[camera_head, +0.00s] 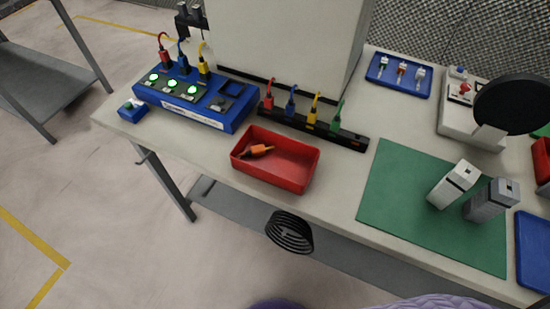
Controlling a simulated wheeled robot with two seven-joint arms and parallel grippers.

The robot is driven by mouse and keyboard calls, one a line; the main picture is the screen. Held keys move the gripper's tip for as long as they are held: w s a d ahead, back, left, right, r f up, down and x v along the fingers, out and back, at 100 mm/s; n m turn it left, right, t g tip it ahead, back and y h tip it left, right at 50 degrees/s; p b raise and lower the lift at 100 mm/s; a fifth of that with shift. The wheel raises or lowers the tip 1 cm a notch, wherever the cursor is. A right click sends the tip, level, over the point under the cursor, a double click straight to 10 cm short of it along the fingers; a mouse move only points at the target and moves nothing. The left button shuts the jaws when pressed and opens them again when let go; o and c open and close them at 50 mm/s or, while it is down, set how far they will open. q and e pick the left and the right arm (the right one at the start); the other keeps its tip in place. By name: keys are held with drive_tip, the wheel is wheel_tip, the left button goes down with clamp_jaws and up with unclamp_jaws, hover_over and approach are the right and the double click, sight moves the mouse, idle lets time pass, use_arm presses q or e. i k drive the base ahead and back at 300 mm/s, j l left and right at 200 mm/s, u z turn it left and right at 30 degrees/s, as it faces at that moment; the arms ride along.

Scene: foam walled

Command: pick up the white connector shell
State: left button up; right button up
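A white block-shaped piece with a dark slot near its top, which looks like the white connector shell (453,186), stands on the green mat (395,190) at the right of the table. It leans to the right in the picture. A similar grey shell (490,202) stands close to its right; I cannot tell whether they touch. Neither of my grippers shows in the head view.
A red tray (300,178) with an orange connector (257,151) sits left of the mat. Behind it is a black rack (350,138) of coloured plugs. A blue test box (215,115) stands left.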

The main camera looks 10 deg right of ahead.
sight(463, 176)
drive_tip(key=z, duration=1.85)
